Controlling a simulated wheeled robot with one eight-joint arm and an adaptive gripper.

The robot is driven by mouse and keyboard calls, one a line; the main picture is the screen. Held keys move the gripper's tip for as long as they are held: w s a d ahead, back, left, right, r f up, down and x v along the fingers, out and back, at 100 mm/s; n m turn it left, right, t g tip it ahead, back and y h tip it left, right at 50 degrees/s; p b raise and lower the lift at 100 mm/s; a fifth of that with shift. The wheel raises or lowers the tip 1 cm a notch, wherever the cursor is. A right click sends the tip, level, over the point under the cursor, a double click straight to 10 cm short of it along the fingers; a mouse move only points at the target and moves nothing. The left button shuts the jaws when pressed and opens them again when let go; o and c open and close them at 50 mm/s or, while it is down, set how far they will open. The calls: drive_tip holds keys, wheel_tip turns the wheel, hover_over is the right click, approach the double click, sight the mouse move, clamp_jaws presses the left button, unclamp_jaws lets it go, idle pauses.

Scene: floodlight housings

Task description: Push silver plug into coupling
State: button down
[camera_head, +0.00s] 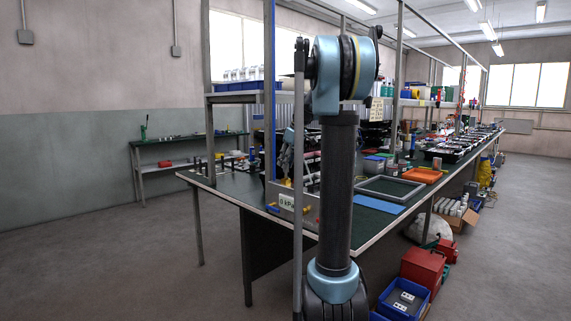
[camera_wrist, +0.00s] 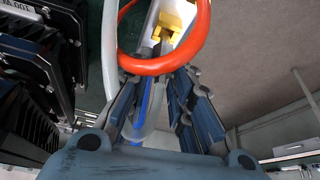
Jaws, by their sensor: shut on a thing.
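In the wrist view my gripper (camera_wrist: 158,82) reaches up the picture, its two dark fingers on either side of a narrow gap. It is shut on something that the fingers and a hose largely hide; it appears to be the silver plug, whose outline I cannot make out. A red-orange hose (camera_wrist: 150,66) loops across the fingertips. A yellow fitting (camera_wrist: 170,24) lies just beyond them; I cannot tell whether it is the coupling. In the head view my gripper is mostly hidden behind my arm, near a panel reading 0 kPa (camera_head: 287,201) at the bench's edge.
Dark finned floodlight housings (camera_wrist: 38,50) stand close on the left in the wrist view. A grey frame (camera_head: 390,180), a blue mat (camera_head: 378,209) and an orange tray (camera_head: 424,175) lie to the right on the bench.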

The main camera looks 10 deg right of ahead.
drive_tip(key=shift+f, duration=1.4)
idle(1.0)
idle(0.9)
drive_tip(key=c, duration=1.9)
unclamp_jaws()
drive_tip(key=shift+o, duration=0.6)
drive_tip(key=shift+o, duration=0.6)
drive_tip(key=o, duration=0.6)
drive_tip(key=shift+c, duration=0.2)
drive_tip(key=shift+o, duration=0.3)
drive_tip(key=shift+r, duration=0.1)
